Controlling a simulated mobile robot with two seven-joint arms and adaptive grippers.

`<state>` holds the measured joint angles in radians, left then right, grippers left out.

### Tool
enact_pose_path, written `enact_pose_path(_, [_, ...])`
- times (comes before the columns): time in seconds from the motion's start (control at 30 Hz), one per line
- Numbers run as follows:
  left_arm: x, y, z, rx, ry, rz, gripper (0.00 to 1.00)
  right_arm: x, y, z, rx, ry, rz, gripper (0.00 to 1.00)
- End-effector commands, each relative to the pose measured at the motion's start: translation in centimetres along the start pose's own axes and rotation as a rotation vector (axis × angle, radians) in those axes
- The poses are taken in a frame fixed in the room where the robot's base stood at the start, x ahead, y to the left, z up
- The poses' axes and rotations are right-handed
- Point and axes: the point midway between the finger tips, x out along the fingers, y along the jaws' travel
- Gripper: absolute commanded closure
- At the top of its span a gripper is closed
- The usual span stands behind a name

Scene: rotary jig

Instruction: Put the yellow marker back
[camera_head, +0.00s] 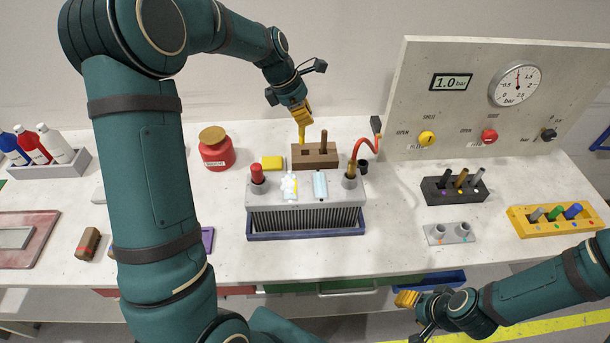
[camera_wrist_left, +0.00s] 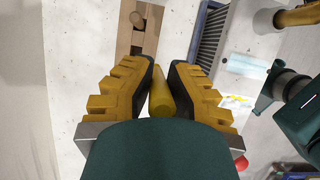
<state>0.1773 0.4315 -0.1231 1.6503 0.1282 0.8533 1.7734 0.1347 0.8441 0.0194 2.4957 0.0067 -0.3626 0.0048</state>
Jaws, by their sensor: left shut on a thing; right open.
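The yellow marker (camera_head: 301,131) hangs roughly upright from my left gripper (camera_head: 299,113), which is shut on it. In the left wrist view the marker (camera_wrist_left: 160,98) sits between the ribbed yellow fingers (camera_wrist_left: 160,85). Its lower end appears at or just above the left part of a brown wooden block (camera_head: 315,160); I cannot tell whether they touch. A brown peg (camera_head: 323,142) stands in the block's right part. The left wrist view shows the block (camera_wrist_left: 151,30) with a dark opening (camera_wrist_left: 136,50). My right gripper (camera_head: 406,299) is open and empty, low in front of the table.
A grey finned jig (camera_head: 304,216) with a red knob and a hose stands in front of the block. Black (camera_head: 436,193) and yellow (camera_head: 525,226) holders stand right, before the gauge panel (camera_head: 455,70).

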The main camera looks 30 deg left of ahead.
Motion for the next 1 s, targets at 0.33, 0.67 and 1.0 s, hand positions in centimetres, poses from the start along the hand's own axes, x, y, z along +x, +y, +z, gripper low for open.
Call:
enact_pose_path(0.33, [3.6, 4.1, -0.1, -0.073, 0.000, 0.034, 1.00, 2.9, 1.0, 0.5, -0.002, -0.005, 0.003, 0.53])
enact_pose_path(0.67, [7.8, 4.2, -1.8, -0.075, 0.001, 0.034, 1.00, 3.6, 1.3, 0.9, -0.005, -0.013, 0.002, 0.53])
enact_pose_path(1.0, [11.7, 4.2, -3.5, -0.075, 0.001, 0.033, 1.00, 4.3, 1.5, 1.2, -0.007, -0.020, 0.001, 0.53])
